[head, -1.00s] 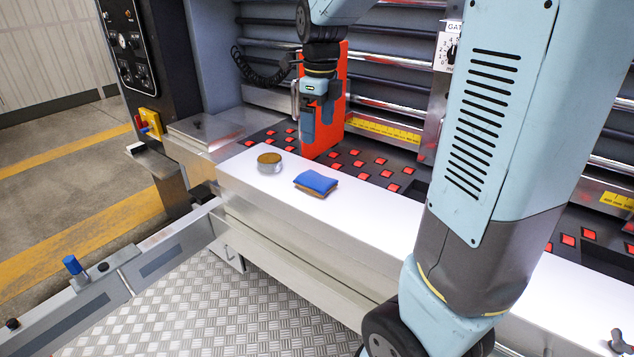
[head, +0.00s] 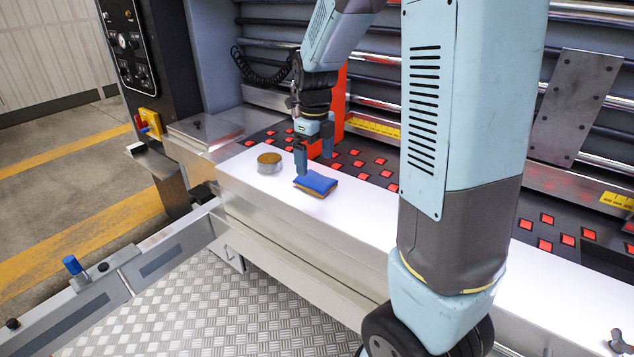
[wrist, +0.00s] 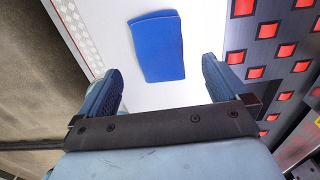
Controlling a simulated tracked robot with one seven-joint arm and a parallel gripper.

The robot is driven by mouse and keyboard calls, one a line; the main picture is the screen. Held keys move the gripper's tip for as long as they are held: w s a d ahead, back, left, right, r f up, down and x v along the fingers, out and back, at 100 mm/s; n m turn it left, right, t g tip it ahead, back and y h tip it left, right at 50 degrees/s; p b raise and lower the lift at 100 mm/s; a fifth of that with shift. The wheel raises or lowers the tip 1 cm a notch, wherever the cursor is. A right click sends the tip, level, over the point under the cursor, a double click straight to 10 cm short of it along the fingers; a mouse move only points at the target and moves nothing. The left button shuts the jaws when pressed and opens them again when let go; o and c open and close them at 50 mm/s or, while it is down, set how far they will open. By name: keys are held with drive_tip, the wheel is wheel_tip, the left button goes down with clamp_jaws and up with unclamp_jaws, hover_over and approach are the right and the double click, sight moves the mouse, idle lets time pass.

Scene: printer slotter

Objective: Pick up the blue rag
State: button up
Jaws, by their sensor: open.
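The blue rag (head: 316,182) lies folded on the white ledge, with a brown layer showing under its blue top in the head view. In the wrist view the rag (wrist: 157,47) lies flat ahead of the fingertips, roughly centred between them. My gripper (head: 315,161) is just behind and above the rag, pointing down, with its fingers apart. In the wrist view my gripper (wrist: 157,80) is open, with nothing between its fingers.
A round tin (head: 269,163) with a brown top stands on the white ledge (head: 360,222), left of the rag. Behind is a dark bed with red squares (head: 357,163) and a red upright part (head: 341,95).

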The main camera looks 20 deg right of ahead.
sight(315, 177)
drive_tip(key=shift+w+f, duration=0.1)
drive_tip(key=shift+f, duration=2.5)
drive_tip(key=c, duration=1.2)
drive_tip(key=shift+r, duration=1.85)
drive_tip(key=shift+s+a+r, duration=0.15)
drive_tip(key=shift+s+r, duration=1.4)
drive_tip(key=shift+s, duration=0.8)
drive_tip(key=shift+s+a+r, duration=0.15)
drive_tip(key=shift+s+r, duration=1.4)
drive_tip(key=shift+s, duration=0.75)
drive_tip(key=shift+s+a+r, duration=0.15)
drive_tip(key=shift+s+r, duration=1.4)
drive_tip(key=shift+s, duration=0.8)
